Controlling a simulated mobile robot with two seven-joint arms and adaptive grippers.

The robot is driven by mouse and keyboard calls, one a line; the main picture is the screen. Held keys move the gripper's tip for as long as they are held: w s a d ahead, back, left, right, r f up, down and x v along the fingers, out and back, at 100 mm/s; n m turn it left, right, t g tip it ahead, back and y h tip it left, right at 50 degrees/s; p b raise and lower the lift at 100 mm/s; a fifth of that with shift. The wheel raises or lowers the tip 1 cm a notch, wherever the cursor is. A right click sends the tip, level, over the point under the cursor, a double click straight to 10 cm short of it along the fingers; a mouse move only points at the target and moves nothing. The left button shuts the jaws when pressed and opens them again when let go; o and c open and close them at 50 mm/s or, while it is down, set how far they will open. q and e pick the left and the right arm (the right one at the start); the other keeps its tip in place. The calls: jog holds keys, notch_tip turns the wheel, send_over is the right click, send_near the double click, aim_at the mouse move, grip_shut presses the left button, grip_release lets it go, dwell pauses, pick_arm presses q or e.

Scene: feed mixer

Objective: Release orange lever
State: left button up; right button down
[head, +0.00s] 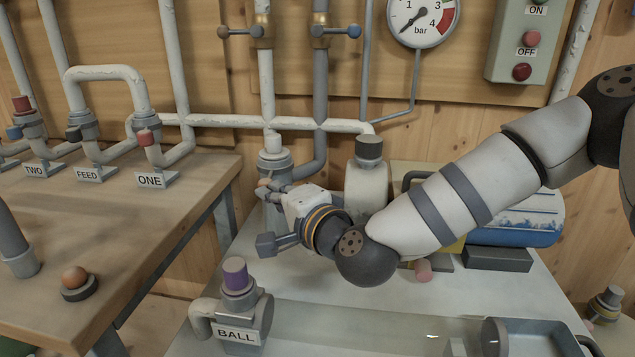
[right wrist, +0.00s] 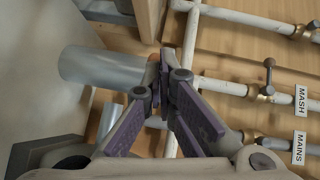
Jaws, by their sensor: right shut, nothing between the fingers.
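A small orange-brown knob (head: 264,182), likely the end of the orange lever, shows beside the grey valve body (head: 274,160) at the foot of the vertical pipes. My right gripper (head: 272,191) is right at it in the head view and partly hides the valve. In the right wrist view the purple-padded fingers (right wrist: 160,97) come together, with nothing seen held between them. A small orange patch (right wrist: 154,57) shows just beyond the fingertips; whether they touch it I cannot tell. The rest of the lever is hidden. My left gripper is not in view.
A purple-capped valve labelled BALL (head: 236,336) stands in front of the gripper. The wooden bench (head: 150,235) at left carries labelled pipes.

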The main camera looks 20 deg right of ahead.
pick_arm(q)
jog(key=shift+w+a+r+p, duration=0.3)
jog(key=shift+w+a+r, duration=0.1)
pick_arm(e)
jog(key=w+a, duration=0.3)
jog(key=a, duration=0.3)
jog(key=shift+w+a, duration=0.25)
dwell(0.6)
jog(key=v, duration=1.2)
jog(key=shift+a+f, duration=0.1)
